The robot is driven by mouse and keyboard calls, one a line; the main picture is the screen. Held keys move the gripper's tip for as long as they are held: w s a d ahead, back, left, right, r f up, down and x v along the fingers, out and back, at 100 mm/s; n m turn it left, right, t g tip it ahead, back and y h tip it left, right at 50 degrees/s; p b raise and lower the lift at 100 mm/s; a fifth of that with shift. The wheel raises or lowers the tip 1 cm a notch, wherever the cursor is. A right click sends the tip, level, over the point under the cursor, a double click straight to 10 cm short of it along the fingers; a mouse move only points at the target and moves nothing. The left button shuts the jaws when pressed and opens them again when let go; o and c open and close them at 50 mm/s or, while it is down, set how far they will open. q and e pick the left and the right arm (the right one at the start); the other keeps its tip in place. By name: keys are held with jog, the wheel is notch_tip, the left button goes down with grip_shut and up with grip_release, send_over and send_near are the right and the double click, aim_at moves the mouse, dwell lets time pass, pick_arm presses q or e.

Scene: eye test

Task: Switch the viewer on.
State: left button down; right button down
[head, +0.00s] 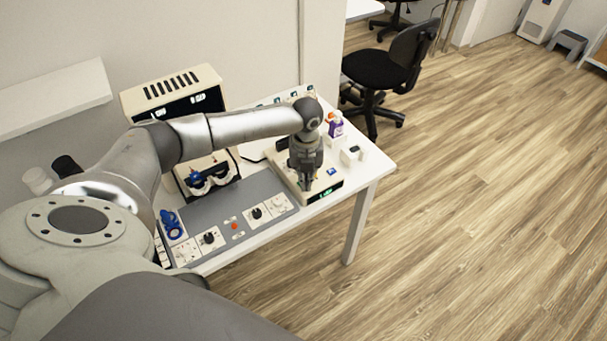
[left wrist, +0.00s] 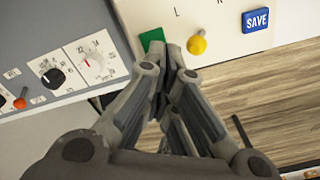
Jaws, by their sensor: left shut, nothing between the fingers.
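A viewer with two white-rimmed eyepieces (head: 208,180) stands at the back of the desk, partly behind my left arm. On the grey control panel (head: 215,206) in front of it are black knobs (head: 256,212), a white dial (head: 278,202) and a red-orange lever (head: 234,225). These controls also show in the left wrist view, with a black knob (left wrist: 53,77), a dial (left wrist: 95,62) and an orange lever (left wrist: 20,102). My left gripper (head: 305,186) is shut and empty, over the cream device to the right of the panel. It also shows in the left wrist view (left wrist: 172,55), beside a green square (left wrist: 152,38).
A purple bottle (head: 336,128), a blue item (head: 172,224) and a large cream box (head: 128,103) stand nearby. Open floor (head: 480,200) lies right.

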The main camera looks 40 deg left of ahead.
pick_arm(q)
jog(key=shift+s+f+b, duration=0.1)
jog(key=shift+f+b, duration=0.3)
jog(key=shift+f, duration=0.45)
jog(key=shift+r, duration=0.1)
jog(key=shift+r+p, duration=0.85)
jog(key=shift+p, duration=0.25)
notch_tip(320, 180, up, 5)
jog(key=p, duration=0.5)
jog(key=shift+r, duration=0.1)
